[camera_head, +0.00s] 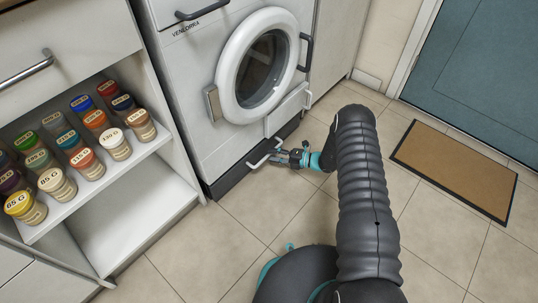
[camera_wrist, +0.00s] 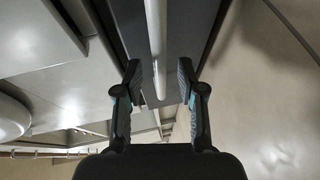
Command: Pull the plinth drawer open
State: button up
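The plinth drawer (camera_head: 232,175) is the dark strip at floor level under the white washing machine, with a pale bar handle (camera_head: 257,163). It looks shut. My gripper (camera_head: 283,154) is low above the floor, right at this handle in the head view. In the wrist view the dark drawer front (camera_wrist: 190,28) fills the top middle. The handle bar (camera_wrist: 156,40) runs down between the two fingertips of my gripper (camera_wrist: 160,82). The fingers are apart, with a visible gap on each side of the bar. Contact with the bar is not visible.
The washing machine (camera_head: 200,100) has a round door (camera_head: 258,65) and a small lower flap (camera_head: 288,108). An open shelf (camera_head: 140,205) with several labelled jars stands to the left. The tiled floor is clear; a brown doormat (camera_head: 455,168) lies at right before a blue door (camera_head: 480,70).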

jog(key=shift+x, duration=1.4)
grip_shut()
